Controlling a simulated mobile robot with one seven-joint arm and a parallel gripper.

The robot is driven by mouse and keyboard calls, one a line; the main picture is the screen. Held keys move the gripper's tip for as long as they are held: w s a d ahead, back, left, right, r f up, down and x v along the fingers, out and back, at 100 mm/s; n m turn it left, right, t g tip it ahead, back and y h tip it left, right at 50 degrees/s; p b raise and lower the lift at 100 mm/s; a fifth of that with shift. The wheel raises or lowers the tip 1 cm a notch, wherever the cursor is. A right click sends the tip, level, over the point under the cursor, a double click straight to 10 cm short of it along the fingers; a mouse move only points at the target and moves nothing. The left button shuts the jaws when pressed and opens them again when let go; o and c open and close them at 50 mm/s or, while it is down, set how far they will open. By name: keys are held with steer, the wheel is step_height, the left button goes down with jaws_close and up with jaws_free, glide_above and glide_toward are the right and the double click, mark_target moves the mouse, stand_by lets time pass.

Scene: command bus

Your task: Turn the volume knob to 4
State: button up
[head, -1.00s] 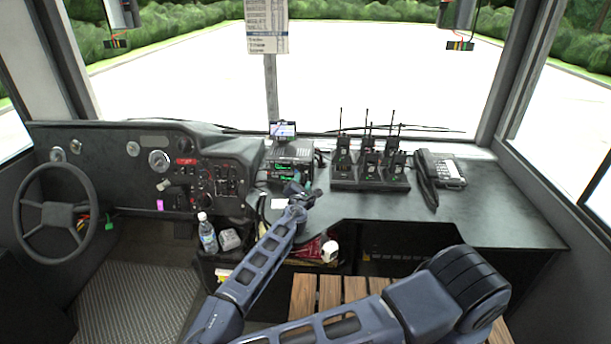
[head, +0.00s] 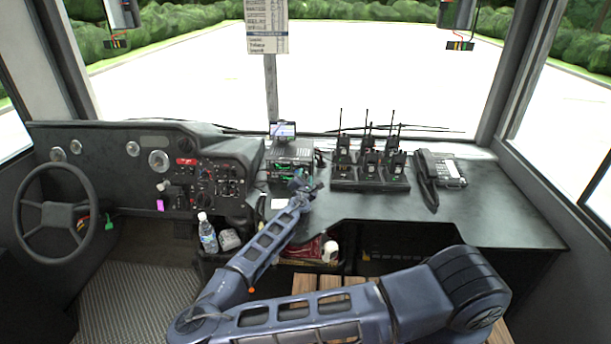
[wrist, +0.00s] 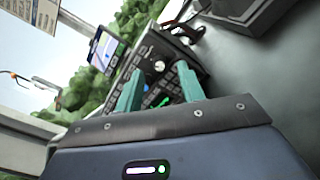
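The radio stack (head: 291,150) with green-lit displays stands on the counter at the middle in the head view. In the wrist view its dark front panel (wrist: 182,52) is tilted, with rows of buttons. A pale round knob (wrist: 159,66), which may be the volume knob, shows between my fingers. Its number marks are too small to read. My gripper (wrist: 158,86) has two green fingers spread apart with nothing held. In the head view my gripper (head: 304,186) is just in front of the radio stack and partly covers its lower front.
A small screen (head: 283,129) sits above the radios. Several handheld radios (head: 369,165) in a charger and a desk phone (head: 440,170) stand to the right. A bottle (head: 207,234) is below left. The counter (head: 480,213) at right is clear.

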mark_target(306, 170)
steer(key=shift+w, duration=1.15)
jaws_close()
